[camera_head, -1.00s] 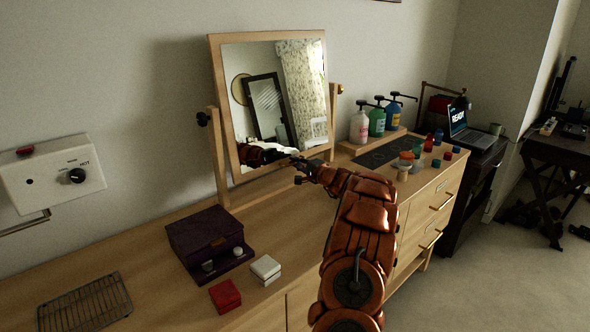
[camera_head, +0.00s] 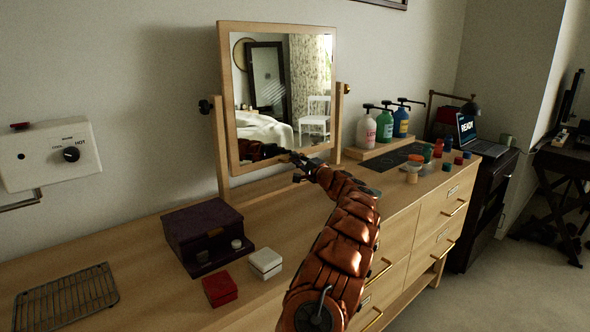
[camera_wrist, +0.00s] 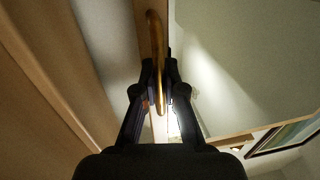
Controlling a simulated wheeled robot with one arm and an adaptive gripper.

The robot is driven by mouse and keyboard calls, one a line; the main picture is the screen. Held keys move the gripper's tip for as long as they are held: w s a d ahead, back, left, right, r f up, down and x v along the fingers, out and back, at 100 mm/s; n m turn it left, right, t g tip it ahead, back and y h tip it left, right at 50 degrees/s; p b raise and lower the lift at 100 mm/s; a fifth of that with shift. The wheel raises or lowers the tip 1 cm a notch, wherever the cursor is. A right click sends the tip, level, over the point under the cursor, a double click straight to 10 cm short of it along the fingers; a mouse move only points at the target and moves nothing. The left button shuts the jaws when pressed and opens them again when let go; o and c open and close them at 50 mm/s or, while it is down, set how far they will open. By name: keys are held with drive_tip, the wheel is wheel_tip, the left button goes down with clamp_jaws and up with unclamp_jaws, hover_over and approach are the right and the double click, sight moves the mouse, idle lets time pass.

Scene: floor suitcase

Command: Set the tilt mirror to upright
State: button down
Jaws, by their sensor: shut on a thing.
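The tilt mirror (camera_head: 283,90) has a square light-wood frame. It hangs between two wooden posts (camera_head: 221,150) on the dresser, with dark pivot knobs at the sides. Its frame looks nearly in line with the posts. My gripper (camera_head: 298,166) is at the lower edge of the mirror, and its fingertips are small and dark there. In the wrist view, my gripper (camera_wrist: 162,95) has its fingers closed around a curved brass handle (camera_wrist: 153,40) beside the wooden frame (camera_wrist: 135,25). The exact contact is partly hidden by the fingers.
On the dresser are a purple box (camera_head: 203,232), a red box (camera_head: 220,289), a white box (camera_head: 265,263) and a wire rack (camera_head: 66,297). Pump bottles (camera_head: 384,124) and small jars (camera_head: 413,172) stand to the right. A control box (camera_head: 48,154) is on the wall.

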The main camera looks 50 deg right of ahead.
drive_tip(key=shift+w+r+t+b, duration=0.3)
drive_tip(key=shift+r+t+b, duration=0.15)
drive_tip(key=shift+b, duration=0.3)
drive_tip(key=c, duration=1.4)
unclamp_jaws()
drive_tip(key=shift+f, duration=0.15)
drive_tip(key=shift+o, duration=0.8)
drive_tip(key=shift+f, duration=0.25)
drive_tip(key=shift+v, duration=6)
